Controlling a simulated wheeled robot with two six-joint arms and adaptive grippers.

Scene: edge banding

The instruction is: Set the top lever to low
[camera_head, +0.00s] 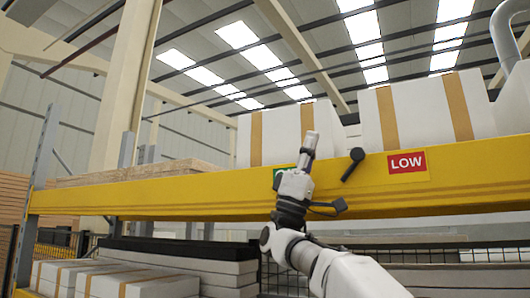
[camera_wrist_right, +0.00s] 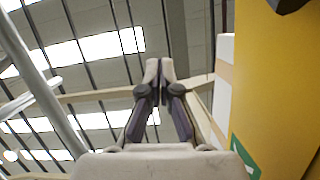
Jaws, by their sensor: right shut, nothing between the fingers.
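The top lever (camera_head: 352,164) is a short black handle on the yellow beam (camera_head: 230,195). It slants, with its round end up and its thin end down to the left, just left of the red LOW label (camera_head: 407,163). A green label (camera_head: 279,176) is partly hidden behind my right gripper (camera_head: 310,140). That gripper points up in front of the beam, left of the lever and apart from it. In the right wrist view its fingers (camera_wrist_right: 159,70) are together and empty. A dark piece, likely the lever (camera_wrist_right: 288,4), shows at the top right corner. My left gripper is out of view.
White boxes with tan straps (camera_head: 425,110) stand on the shelf above the beam. Boards (camera_head: 150,172) lie at its left. More strapped packs (camera_head: 120,282) are below. The front of the beam right of the LOW label is clear.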

